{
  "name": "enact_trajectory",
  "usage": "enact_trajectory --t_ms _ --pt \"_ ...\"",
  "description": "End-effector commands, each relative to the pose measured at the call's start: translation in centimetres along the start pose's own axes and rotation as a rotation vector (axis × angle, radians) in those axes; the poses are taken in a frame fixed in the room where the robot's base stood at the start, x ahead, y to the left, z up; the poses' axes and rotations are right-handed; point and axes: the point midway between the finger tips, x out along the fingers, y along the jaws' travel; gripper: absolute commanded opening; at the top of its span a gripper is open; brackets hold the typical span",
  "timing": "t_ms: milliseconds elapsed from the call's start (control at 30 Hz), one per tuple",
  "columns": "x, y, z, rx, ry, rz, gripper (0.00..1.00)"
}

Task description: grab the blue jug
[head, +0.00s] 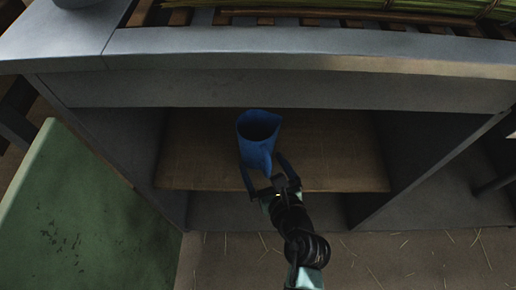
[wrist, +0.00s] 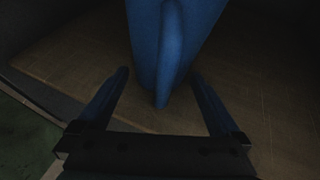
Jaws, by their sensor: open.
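The blue jug (head: 257,137) stands upright on a wooden shelf (head: 330,150) inside the grey cabinet. Its handle side faces my gripper. My gripper (head: 262,170) is open in front of the jug, with one finger to each side of the handle's lower part in the head view. In the wrist view, the jug (wrist: 145,40) fills the top middle and its handle (wrist: 171,45) hangs down toward the space between my open fingers (wrist: 160,85). Whether the fingers touch the jug I cannot tell. The jug's far side is hidden.
The grey cabinet top (head: 250,42) overhangs the shelf, and side walls (head: 425,145) close it in left and right. A green panel (head: 80,220) stands at the left. Straw bits litter the floor (head: 400,260). Green stalks (head: 400,8) lie on top at the back.

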Motion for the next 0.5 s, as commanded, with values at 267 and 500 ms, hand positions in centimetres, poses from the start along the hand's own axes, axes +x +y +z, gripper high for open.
enact_trajectory --t_ms 267,500 --pt "2.9 -0.1 -0.2 0.002 -0.001 -0.001 1.0" --pt "2.9 -0.1 -0.1 0.002 0.001 -0.001 1.0"
